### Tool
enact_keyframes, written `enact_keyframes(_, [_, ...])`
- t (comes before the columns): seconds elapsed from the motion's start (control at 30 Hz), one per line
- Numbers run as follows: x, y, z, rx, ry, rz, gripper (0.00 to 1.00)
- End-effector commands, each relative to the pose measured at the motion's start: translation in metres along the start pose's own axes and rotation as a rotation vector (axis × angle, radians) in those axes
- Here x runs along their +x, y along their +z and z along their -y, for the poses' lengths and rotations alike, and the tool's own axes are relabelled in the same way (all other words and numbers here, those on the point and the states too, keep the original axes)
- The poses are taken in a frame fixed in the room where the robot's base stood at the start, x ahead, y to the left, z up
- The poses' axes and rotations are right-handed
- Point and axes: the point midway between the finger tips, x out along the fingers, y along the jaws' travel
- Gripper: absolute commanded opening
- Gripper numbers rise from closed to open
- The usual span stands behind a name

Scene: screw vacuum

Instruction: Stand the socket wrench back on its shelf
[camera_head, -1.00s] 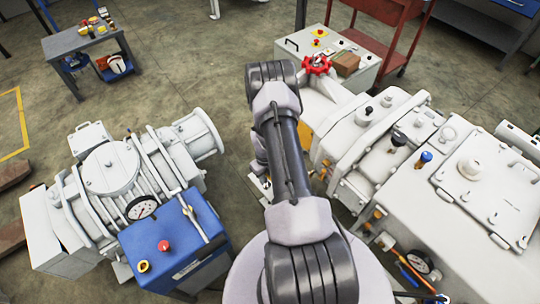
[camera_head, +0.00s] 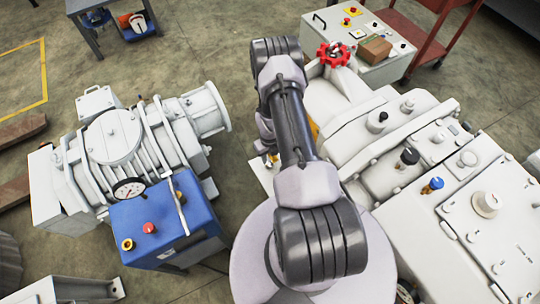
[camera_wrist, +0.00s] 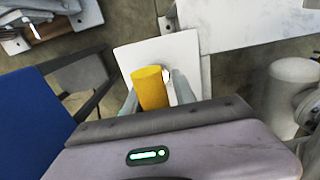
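In the wrist view a yellow cylinder (camera_wrist: 151,88), which looks like the handle of the socket wrench, stands out between the fingers of my gripper (camera_wrist: 157,95). A finger lies on each side of it, and the gripper appears shut on it. The wrench's lower part is hidden. Behind it is a white flat plate (camera_wrist: 133,54), maybe the shelf; I cannot tell whether the tool touches it. A small grey round part shows beside the cylinder's right edge.
A white pump (camera_head: 115,135) with a blue box (camera_head: 165,225) stands on the left. A large white machine (camera_head: 420,185) is close on the right. Bare floor lies between the left pump and my arm.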

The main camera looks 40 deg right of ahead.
Motion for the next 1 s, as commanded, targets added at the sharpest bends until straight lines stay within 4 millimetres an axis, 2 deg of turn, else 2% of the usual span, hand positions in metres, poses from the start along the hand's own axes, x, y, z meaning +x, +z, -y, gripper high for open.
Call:
enact_keyframes(0.37, [-0.004, 0.000, 0.000, 0.000, 0.000, 0.000, 0.45])
enact_keyframes(0.47, [-0.024, 0.001, 0.001, 0.000, -0.001, 0.002, 0.45])
enact_keyframes(0.6, [-0.067, 0.001, 0.001, 0.000, -0.001, 0.003, 0.45])
enact_keyframes(0.73, [-0.099, 0.001, 0.001, 0.000, -0.001, 0.002, 0.45])
enact_keyframes(0.83, [-0.115, 0.001, 0.001, -0.001, -0.001, 0.001, 0.45])
enact_keyframes(1.0, [-0.123, 0.000, 0.000, 0.000, 0.000, 0.000, 0.45])
